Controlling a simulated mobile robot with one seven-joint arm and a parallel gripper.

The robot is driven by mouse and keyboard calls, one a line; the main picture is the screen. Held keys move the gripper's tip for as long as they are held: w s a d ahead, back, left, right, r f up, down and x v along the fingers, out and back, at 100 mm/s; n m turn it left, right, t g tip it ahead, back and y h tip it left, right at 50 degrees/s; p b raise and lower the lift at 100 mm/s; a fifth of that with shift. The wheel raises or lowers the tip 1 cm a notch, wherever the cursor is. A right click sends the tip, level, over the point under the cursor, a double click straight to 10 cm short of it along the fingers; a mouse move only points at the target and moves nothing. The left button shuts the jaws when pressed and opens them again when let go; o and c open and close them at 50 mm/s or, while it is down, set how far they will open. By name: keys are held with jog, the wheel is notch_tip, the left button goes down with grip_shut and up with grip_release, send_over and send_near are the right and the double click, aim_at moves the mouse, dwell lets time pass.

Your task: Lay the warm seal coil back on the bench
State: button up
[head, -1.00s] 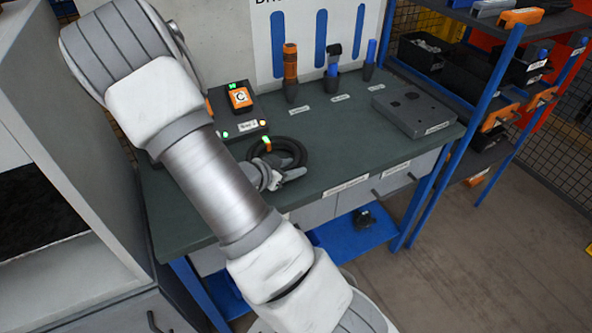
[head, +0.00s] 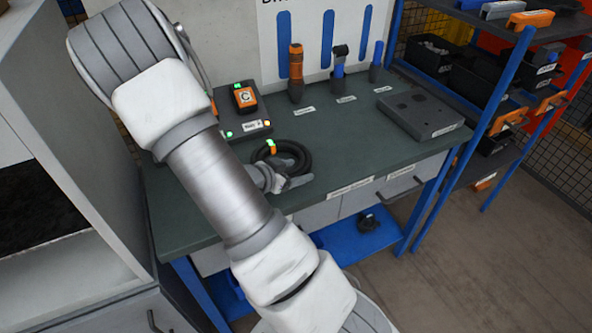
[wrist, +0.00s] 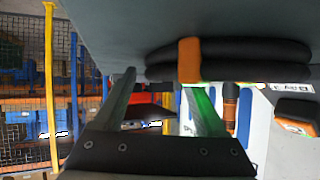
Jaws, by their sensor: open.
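The warm seal coil (head: 299,157), a black ring of several turns with an orange and glowing green tag, lies flat on the green bench top (head: 350,165), near its left part. In the wrist view the coil (wrist: 250,57) rests against the bench surface (wrist: 110,22), which appears at the top of the picture. My gripper (head: 297,182) is low over the bench on the near side of the coil. Its two fingers (wrist: 163,85) are apart with no coil gripped between them. The tag is close to one fingertip; I cannot tell if they touch.
A dark box with an orange block (head: 245,97) and lit lamps stands behind the coil. Upright tools (head: 296,72) line the bench's back, and a grey block (head: 420,114) sits at the right. The bench middle is clear. A blue shelf rack (head: 490,110) stands right.

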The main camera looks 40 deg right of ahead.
jog(key=p+v, duration=0.3)
jog(key=v, duration=0.9)
jog(key=shift+w, duration=0.15)
jog(key=w+a+r+n+t+y, duration=0.4)
jog(key=a+r+y, duration=0.2)
jog(key=a+r, duration=0.15)
jog(key=w+a+r+n+t+y, duration=0.35)
jog(key=a+r+y, duration=0.25)
jog(key=a, duration=0.3)
jog(key=s+a+r+n+y, duration=0.2)
jog(key=s+a+r+n, duration=0.1)
jog(key=s+r+n, duration=0.1)
jog(key=s+d+r+n+g+h, duration=0.1)
jog(key=s+d+r+n+g, duration=0.1)
jog(key=s, duration=0.6)
jog(key=s+d+r+n+g+h, duration=0.1)
jog(key=s+d+r+n+g, duration=0.1)
jog(key=s, duration=0.5)
jog(key=shift+s+d+n, duration=0.4)
jog(key=shift+d+n, duration=0.25)
jog(key=shift+n, duration=0.1)
